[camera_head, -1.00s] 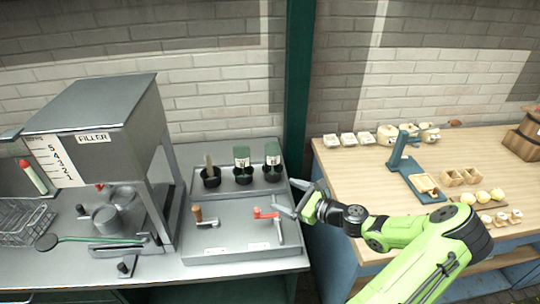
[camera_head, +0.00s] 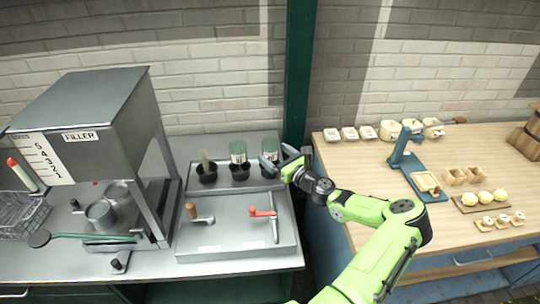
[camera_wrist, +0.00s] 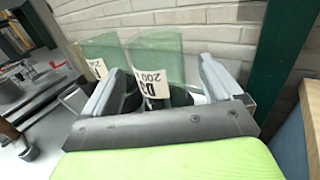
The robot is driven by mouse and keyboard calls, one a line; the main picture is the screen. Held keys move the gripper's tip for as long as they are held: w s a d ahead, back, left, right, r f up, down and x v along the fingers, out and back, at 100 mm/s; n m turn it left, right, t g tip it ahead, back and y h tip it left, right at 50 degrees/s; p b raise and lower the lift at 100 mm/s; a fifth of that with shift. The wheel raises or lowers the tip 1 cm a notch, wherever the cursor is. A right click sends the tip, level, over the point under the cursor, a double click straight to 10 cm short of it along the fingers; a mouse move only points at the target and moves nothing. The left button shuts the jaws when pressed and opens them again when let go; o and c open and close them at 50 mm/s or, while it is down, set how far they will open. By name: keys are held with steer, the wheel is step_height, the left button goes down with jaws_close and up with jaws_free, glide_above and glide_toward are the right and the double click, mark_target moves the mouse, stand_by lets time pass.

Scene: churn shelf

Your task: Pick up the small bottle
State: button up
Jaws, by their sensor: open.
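Two green glass bottles with white labels stand upright in black holders at the back of the grey tray (camera_head: 235,235). The right bottle (camera_head: 270,145) is partly hidden by my gripper (camera_head: 279,160) in the head view. The left bottle (camera_head: 238,148) stands just beside it. In the wrist view my gripper (camera_wrist: 161,68) is open, and the right bottle (camera_wrist: 155,48), with "200" on its label, appears between the two fingers. I cannot tell whether either finger touches it. The left bottle (camera_wrist: 98,48) is partly behind the left finger. Which one is the small bottle is not clear.
A third black holder (camera_head: 207,176) with a brush-like stick stands left of the bottles. A brown-handled crank (camera_head: 197,212) and a red-handled crank (camera_head: 266,212) lie in front. A green post (camera_head: 298,75) and brick wall are close behind. The filler (camera_head: 85,120) stands left.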

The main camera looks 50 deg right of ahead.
steer(key=w, duration=0.3)
steer(key=shift+w+d+f, duration=0.1)
steer(key=shift+w+d, duration=0.1)
steer(key=shift+s, duration=0.15)
steer(key=shift+c, duration=0.2)
steer(key=c, duration=1.1)
step_height(320, 180, up, 10)
steer(key=shift+p, duration=0.85)
step_height(320, 180, up, 13)
steer(key=p, duration=1.1)
